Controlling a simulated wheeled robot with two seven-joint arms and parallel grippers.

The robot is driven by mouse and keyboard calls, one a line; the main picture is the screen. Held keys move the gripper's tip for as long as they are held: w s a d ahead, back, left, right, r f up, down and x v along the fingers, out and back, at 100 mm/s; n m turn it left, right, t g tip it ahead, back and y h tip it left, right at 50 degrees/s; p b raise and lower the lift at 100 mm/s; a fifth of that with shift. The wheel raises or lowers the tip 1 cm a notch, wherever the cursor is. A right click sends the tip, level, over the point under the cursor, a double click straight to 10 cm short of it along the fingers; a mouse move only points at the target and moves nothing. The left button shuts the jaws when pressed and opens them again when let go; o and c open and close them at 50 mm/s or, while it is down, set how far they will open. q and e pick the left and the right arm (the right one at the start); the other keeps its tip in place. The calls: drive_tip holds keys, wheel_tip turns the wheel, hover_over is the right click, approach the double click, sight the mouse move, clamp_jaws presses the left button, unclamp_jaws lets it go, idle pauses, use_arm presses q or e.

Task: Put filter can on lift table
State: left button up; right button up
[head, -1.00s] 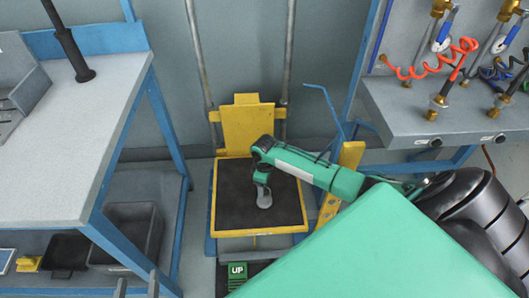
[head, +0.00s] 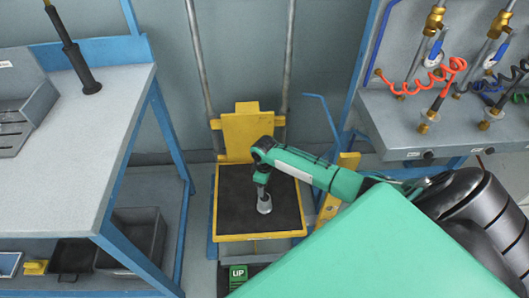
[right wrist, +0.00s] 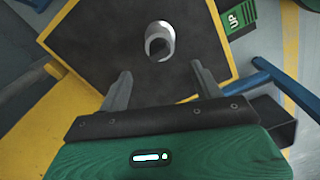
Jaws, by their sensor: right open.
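The filter can (head: 264,206) is a small pale grey cylinder. It stands on the black top of the yellow-edged lift table (head: 232,205), near the middle. In the right wrist view the can (right wrist: 159,41) shows its round end, beyond the fingertips, with dark mat around it. My right gripper (right wrist: 160,84) is open and empty, with a visible gap between its fingers and the can. In the head view the right gripper (head: 263,190) is just above the can and partly covers it. My left gripper is out of view.
A grey workbench (head: 85,130) with blue legs stands at the left, with a dark bin (head: 135,240) below it. A hose panel (head: 430,130) is at the right. A green UP pedal (head: 238,273) lies in front of the lift table.

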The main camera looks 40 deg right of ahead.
drive_tip(key=s+a+r+t+y, duration=0.1)
drive_tip(key=s+a+t, duration=0.1)
drive_tip(key=s+a, duration=0.65)
drive_tip(key=s+a+r+t+y, duration=0.1)
drive_tip(key=s+a+r+y, duration=0.1)
drive_tip(key=s+a, duration=0.65)
drive_tip(key=s+a+r+m+t, duration=0.1)
drive_tip(key=s+r+m+t, duration=0.1)
drive_tip(key=r, duration=0.5)
drive_tip(key=s+a+r+m+t, duration=0.1)
drive_tip(key=s+r+m+t, duration=0.1)
drive_tip(key=s+r, duration=0.3)
wheel_tip(320, 180, up, 2)
drive_tip(key=shift+s+a+r+m+h, duration=0.1)
drive_tip(key=shift+s+a+m+h, duration=0.15)
drive_tip(key=shift+a+m+h, duration=0.05)
